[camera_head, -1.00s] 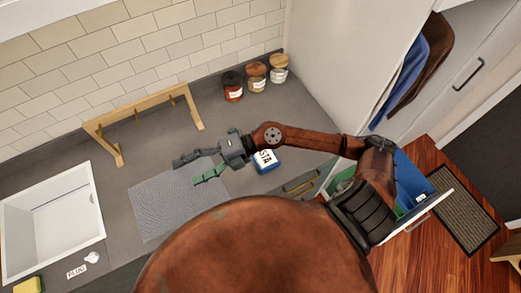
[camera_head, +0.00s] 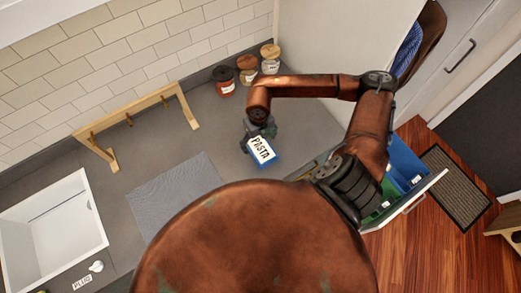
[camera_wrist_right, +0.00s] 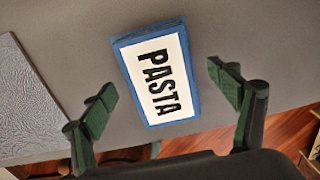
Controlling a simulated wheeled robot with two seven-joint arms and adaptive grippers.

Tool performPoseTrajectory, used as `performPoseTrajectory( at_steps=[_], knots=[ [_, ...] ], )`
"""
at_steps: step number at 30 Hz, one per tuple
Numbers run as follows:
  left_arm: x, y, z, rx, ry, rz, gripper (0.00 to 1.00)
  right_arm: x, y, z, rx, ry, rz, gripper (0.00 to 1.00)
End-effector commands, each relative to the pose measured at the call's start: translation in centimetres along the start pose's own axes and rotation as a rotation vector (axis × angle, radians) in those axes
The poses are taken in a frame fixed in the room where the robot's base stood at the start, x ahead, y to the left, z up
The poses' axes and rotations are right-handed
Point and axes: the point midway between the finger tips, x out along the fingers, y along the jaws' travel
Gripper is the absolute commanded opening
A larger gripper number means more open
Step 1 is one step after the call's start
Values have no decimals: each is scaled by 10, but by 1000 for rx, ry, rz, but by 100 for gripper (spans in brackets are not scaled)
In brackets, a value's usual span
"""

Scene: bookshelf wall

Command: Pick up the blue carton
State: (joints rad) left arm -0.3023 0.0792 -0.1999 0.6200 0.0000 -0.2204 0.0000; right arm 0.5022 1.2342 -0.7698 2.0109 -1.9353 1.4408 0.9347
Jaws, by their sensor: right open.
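The blue carton (camera_head: 261,151) stands on the grey counter near its front edge, with a white label reading PASTA. In the right wrist view the carton (camera_wrist_right: 157,75) lies ahead of and between the two green fingertips, apart from both. My right gripper (camera_head: 262,129) is at the carton's far side in the head view, partly hidden by its own arm. In the right wrist view my right gripper (camera_wrist_right: 165,104) is open and empty. My left gripper is not in view.
Several lidded jars (camera_head: 247,69) stand by the wall behind the arm. A grey mat (camera_head: 176,194) lies left of the carton, with a wooden rack (camera_head: 137,121) behind it. A white sink (camera_head: 52,231) is at the left. An open drawer with bins (camera_head: 405,165) is at the right.

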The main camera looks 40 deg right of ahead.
Motion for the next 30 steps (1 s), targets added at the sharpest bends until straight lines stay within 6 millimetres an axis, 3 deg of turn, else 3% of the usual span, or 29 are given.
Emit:
performPoseTrajectory(
  at_steps=[6, 15, 30],
  knots=[
    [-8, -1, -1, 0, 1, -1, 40, 28, 2, 1, -1, 3, 1, 82],
    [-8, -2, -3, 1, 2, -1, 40, 33, 2, 1, -4, 1, 2, 81],
    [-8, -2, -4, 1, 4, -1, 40, 32, 3, 1, -5, 1, 2, 47]
  ],
)
